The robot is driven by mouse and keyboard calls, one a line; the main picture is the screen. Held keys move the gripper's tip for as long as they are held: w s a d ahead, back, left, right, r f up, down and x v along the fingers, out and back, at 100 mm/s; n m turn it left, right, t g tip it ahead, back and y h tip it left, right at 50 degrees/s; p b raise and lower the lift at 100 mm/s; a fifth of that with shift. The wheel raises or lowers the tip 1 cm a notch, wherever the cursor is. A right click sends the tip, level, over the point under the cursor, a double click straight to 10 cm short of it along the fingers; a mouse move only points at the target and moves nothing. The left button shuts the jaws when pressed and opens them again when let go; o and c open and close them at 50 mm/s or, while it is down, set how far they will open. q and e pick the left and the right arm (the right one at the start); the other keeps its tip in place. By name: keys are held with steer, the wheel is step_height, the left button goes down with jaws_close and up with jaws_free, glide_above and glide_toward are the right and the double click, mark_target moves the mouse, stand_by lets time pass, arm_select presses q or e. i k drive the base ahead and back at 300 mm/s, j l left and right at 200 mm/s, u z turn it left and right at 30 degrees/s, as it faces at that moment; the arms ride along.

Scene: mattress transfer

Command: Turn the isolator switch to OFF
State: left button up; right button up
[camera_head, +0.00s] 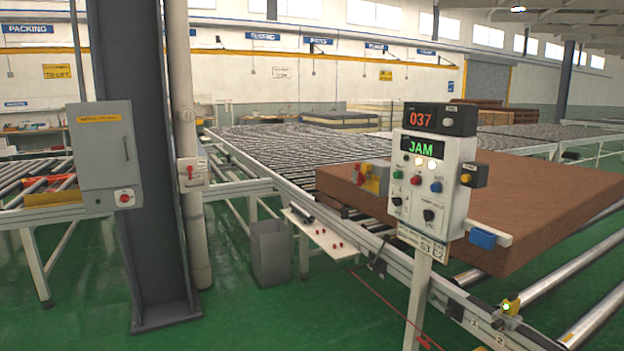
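Two red switches are in view, and I cannot tell from their labels which is the isolator. One is a red switch handle (190,172) on a pale box fixed to the white pipe beside the dark column. The other is a red rotary knob (124,197) on a white plate at the lower right of the grey cabinet (105,150). The position markings of both are too small to read. Neither of my grippers is in view.
A control panel (432,165) on a post reads "JAM", under a "037" display. Behind it a brown mattress (540,200) lies on the roller conveyor (285,145). The dark column (135,230) and a grey bin (271,252) are obstacles. Green floor (240,315) is clear in front.

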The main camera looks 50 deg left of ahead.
mark_target(361, 178)
steer(key=u, duration=1.3)
